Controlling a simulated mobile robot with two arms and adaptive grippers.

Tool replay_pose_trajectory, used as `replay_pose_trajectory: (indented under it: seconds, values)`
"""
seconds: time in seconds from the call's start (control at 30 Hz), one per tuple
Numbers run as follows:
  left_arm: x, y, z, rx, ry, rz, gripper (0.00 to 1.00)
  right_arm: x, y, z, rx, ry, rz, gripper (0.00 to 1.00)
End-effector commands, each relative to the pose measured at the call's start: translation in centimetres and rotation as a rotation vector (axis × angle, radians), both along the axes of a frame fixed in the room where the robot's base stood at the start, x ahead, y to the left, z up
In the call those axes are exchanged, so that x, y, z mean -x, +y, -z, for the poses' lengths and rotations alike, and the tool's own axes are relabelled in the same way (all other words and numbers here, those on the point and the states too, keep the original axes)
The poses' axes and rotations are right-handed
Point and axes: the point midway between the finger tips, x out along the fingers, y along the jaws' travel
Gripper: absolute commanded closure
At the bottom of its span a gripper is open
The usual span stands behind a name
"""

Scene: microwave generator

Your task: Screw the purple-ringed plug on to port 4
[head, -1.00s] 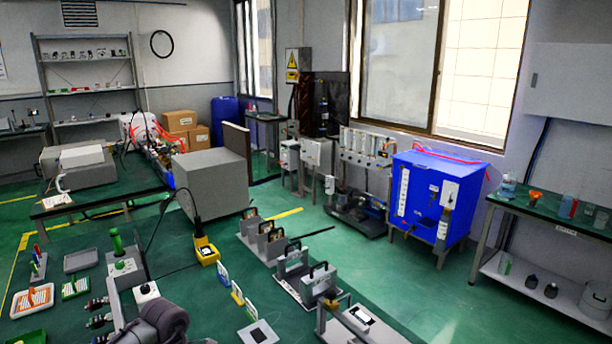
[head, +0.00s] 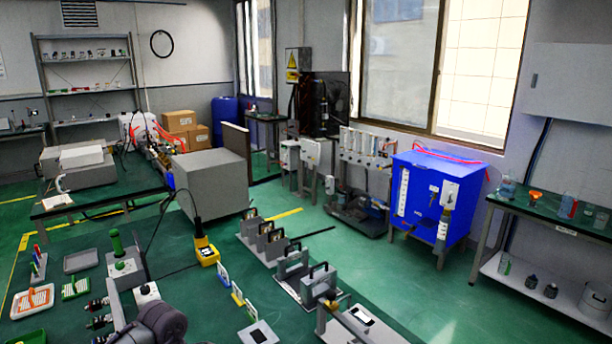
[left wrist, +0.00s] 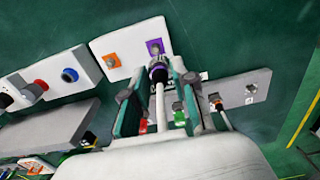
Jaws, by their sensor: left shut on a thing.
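In the left wrist view my left gripper (left wrist: 157,84) is shut on the purple-ringed plug (left wrist: 158,73), which has a dark head and a white lead running back between the fingers. The plug's head points at a metal port on a purple square (left wrist: 154,47) of a white panel (left wrist: 115,42). It overlaps the lower edge of that square; whether it touches the port I cannot tell. The port numbers are not readable. In the head view only my dark arm link shows at the bottom; the left gripper is hidden there. My right gripper is in no view.
The white panel also has a port on an orange square (left wrist: 111,61). Left of it is another panel with a blue-ringed connector (left wrist: 69,75) and a red one (left wrist: 40,85). A grey panel (left wrist: 247,90) with several ports lies to the right.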

Motion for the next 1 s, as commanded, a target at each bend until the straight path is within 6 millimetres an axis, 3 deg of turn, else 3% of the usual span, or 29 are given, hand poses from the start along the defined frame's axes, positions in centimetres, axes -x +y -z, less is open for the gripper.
replay_pose_trajectory:
  seconds: [0.5,1.0]
  values:
    - [4.0,0.2,0.2,0.001,0.000,0.002,1.00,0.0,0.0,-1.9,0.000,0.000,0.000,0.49]
    - [4.8,0.3,0.3,0.000,0.000,0.001,1.00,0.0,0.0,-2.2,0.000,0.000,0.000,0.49]
